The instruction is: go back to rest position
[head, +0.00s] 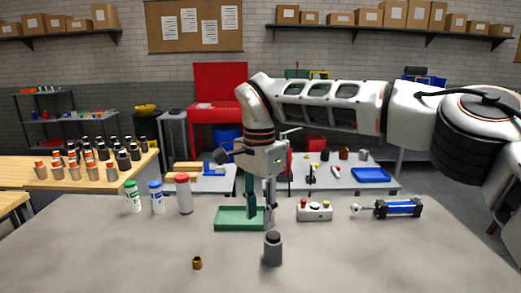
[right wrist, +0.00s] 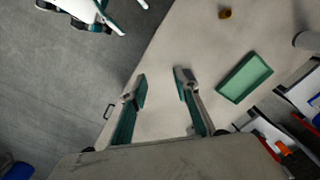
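My right arm (head: 330,102) reaches in from the right in the head view. Its white wrist hangs bent downward near the middle. My right gripper (head: 262,207) points down in front of the green tray (head: 226,224). In the right wrist view the two green-padded fingers (right wrist: 162,82) stand well apart with nothing between them. The tray also shows there (right wrist: 245,78), to the right of the fingers and apart from them.
A dark-capped grey bottle (head: 273,250) and a small brass part (head: 197,263) stand at the front. A white button box (head: 314,211) and a blue cylinder (head: 398,208) lie to the right. A red-capped bottle (head: 183,194) stands left. The table's front right is clear.

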